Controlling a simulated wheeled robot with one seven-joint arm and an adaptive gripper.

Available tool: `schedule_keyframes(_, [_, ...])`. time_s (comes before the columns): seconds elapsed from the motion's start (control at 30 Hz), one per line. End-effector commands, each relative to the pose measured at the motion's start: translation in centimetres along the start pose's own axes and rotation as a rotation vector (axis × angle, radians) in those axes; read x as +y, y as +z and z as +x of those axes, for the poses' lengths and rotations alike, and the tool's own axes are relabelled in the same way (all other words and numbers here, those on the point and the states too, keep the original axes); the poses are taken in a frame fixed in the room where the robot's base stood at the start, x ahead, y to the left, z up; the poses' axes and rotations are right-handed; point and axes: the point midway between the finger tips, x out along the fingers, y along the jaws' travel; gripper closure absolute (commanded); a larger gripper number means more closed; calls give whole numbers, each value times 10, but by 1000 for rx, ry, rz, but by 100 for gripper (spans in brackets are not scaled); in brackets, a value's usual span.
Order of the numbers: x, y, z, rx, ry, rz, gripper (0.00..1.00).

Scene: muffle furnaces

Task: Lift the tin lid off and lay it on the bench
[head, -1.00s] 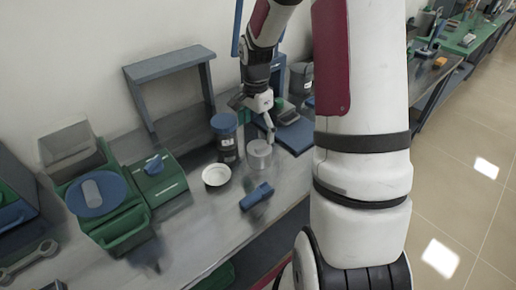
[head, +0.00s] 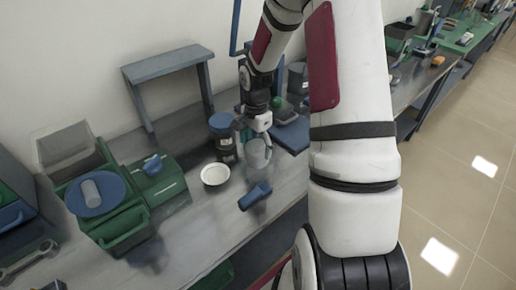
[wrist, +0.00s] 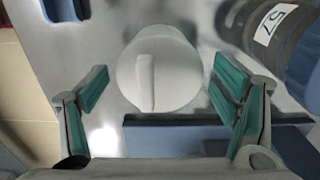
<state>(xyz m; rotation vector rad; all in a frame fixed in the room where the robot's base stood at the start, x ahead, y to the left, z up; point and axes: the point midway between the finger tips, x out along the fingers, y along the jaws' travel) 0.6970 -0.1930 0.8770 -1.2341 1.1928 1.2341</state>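The tin (head: 257,156) is a small grey cylinder standing on the bench (head: 205,225). Its lid (wrist: 172,68) is a pale disc with a raised bar handle, seen from above in the wrist view. My gripper (wrist: 160,88) is open, with one green-padded finger on each side of the lid. Clear gaps show between the pads and the lid in the wrist view. In the head view my gripper (head: 254,138) is right at the top of the tin and partly hides it, so the lid is hard to make out there.
A dark jar with a blue cap (head: 222,122) stands close left of the tin; its label shows in the wrist view. A white bowl (head: 215,174) and a blue object (head: 255,195) lie nearby. A blue block (head: 292,134) is at right. Bare bench lies in front.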

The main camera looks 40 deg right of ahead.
Motion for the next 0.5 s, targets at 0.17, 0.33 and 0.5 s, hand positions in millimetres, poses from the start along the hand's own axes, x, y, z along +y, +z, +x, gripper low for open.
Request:
schedule_keyframes(0.17, [0,0,0,0,0,0,56])
schedule_keyframes(0.33, [0,0,0,0,0,0,56])
schedule_keyframes(0.5, [0,0,-2,1,0,0,56])
